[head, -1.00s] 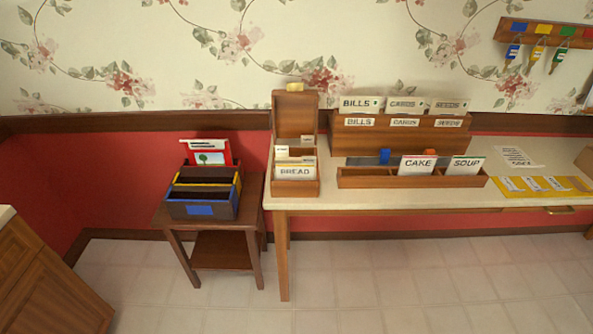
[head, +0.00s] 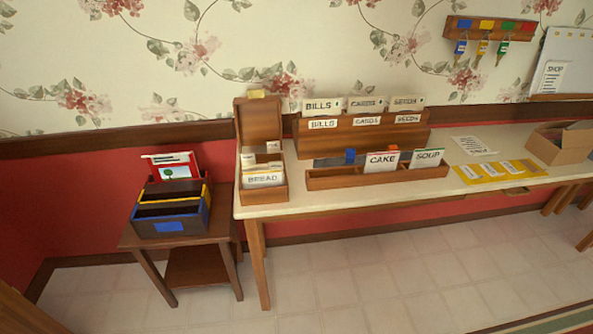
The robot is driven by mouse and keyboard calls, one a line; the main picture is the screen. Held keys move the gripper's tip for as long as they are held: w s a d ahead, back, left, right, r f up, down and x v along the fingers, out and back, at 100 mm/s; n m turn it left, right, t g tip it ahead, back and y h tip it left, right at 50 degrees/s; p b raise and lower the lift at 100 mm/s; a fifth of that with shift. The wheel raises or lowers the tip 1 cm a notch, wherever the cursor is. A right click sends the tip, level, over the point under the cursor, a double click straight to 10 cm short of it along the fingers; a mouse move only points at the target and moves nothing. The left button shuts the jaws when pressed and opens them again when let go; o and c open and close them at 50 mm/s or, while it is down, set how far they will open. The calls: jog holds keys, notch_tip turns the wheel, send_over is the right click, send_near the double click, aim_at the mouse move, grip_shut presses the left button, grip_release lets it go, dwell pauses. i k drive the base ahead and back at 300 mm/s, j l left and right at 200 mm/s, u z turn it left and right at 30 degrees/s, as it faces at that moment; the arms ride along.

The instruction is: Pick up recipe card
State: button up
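Several cards stand on the cream-topped table (head: 296,202). A card marked BREAD (head: 263,180) stands at the front of an open wooden recipe box (head: 265,195) with its lid up. A card marked CAKE (head: 381,162) and a card marked SOUP (head: 427,158) stand upright in a low wooden rack (head: 336,181) to the right of the box. I cannot tell which card is the one named in the task. My gripper is not in view.
A wooden organizer (head: 350,137) with BILLS, CARDS and SEEDS labels stands behind the rack. A small side table (head: 135,240) at left holds a file box (head: 172,225). A cardboard box (head: 560,146) is at right. The tiled floor (head: 370,275) in front is clear.

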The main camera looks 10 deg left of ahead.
aim_at(383, 161)
jog(key=i+j+z, duration=0.1)
jog(key=z, duration=0.45)
jog(key=i+j+z, duration=0.15)
jog(key=j, duration=0.2)
jog(key=i+j+z, duration=0.15)
jog(key=j, duration=0.25)
jog(key=j+z, duration=0.2)
jog(key=j, duration=0.15)
jog(key=i+j+z, duration=0.15)
jog(key=j, duration=0.25)
